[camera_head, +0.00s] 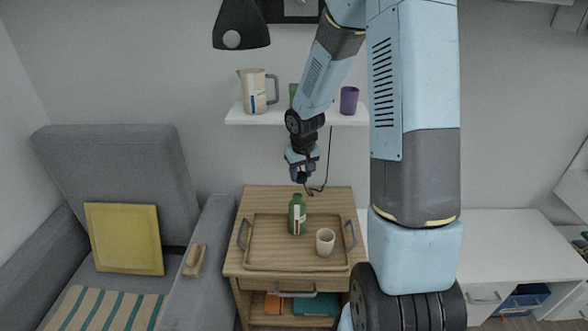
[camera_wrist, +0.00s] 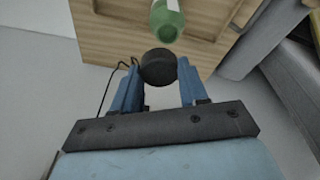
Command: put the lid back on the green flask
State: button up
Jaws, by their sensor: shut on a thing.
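The green flask (camera_head: 297,226) with a pale label stands upright on the wooden tray (camera_head: 262,262). In the wrist view its green body (camera_wrist: 168,30) shows at the top edge, partly cut off. My gripper (camera_head: 301,177) is in the air above the flask, apart from it. In the wrist view its blue fingers (camera_wrist: 159,72) are shut on a round black lid (camera_wrist: 159,66). In the head view the lid is too small and dark to tell from the fingers.
A white cup (camera_head: 325,242) stands on the tray, right of the flask. The tray lies on a wooden cabinet (camera_head: 335,192). Above, a wall shelf (camera_head: 290,117) bears a beige jug (camera_head: 253,92), a purple cup (camera_head: 349,100) and a green thing (camera_head: 293,92) partly behind my arm.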

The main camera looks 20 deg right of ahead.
aim_at(298, 182)
jog(key=shift+a+f, duration=0.5)
jog(key=shift+f, duration=0.35)
jog(key=shift+s+x, duration=0.25)
jog(key=shift+x, duration=0.85)
jog(key=shift+s+x, duration=0.2)
jog(key=shift+x, duration=0.95)
jog(key=shift+a+f, duration=0.1)
jog(key=shift+a, duration=0.05)
dwell(0.5)
jog(key=o, duration=1.6)
jog(key=shift+c, duration=0.2)
